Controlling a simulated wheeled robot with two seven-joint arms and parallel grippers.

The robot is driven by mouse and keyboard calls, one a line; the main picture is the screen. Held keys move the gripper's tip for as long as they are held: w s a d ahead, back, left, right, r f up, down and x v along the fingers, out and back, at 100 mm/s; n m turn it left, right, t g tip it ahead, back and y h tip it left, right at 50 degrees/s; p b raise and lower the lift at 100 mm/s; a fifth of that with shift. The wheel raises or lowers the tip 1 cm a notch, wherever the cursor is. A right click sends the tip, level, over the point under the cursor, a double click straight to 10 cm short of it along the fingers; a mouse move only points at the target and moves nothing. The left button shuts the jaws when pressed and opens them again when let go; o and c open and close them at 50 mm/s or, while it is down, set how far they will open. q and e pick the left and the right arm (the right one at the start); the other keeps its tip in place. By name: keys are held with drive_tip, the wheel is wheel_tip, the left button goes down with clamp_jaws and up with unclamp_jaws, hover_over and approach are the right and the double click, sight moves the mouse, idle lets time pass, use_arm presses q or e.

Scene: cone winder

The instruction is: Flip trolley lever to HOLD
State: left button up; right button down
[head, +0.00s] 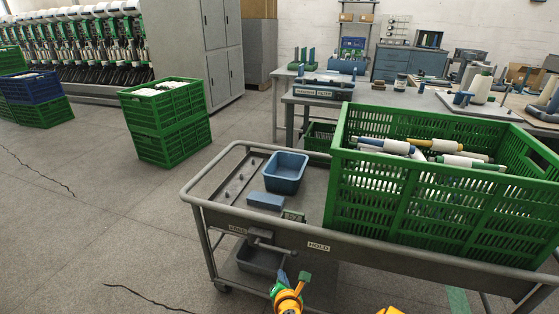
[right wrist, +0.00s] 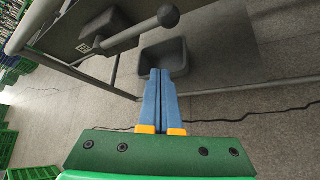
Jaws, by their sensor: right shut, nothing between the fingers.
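The trolley lever (head: 272,246) is a grey rod with a dark ball knob, mounted on the trolley's front panel. Its pivot sits near the left label (head: 237,229), and the rod reaches rightwards, below and left of the HOLD label (head: 318,246). The lever also shows in the right wrist view (right wrist: 130,34), with its knob at the upper middle. My right gripper (head: 282,276) is just below the knob in the head view. Its blue fingers (right wrist: 160,76) are shut together and empty, apart from the lever. My left gripper is not in view.
The grey trolley (head: 206,205) carries a large green crate (head: 420,215) of yarn cones and a blue bin (head: 285,172). A grey bin (right wrist: 163,57) sits below the panel. Green crates (head: 172,140) stand behind left. The floor left of the trolley is clear.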

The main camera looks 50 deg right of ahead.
use_arm(q)
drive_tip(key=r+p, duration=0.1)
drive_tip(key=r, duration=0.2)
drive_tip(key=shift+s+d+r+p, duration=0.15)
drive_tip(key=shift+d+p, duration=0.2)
drive_tip(key=shift+p, duration=0.05)
use_arm(e)
drive_tip(key=v, duration=0.5)
drive_tip(key=shift+s+r, duration=0.25)
drive_tip(key=shift+s, duration=0.05)
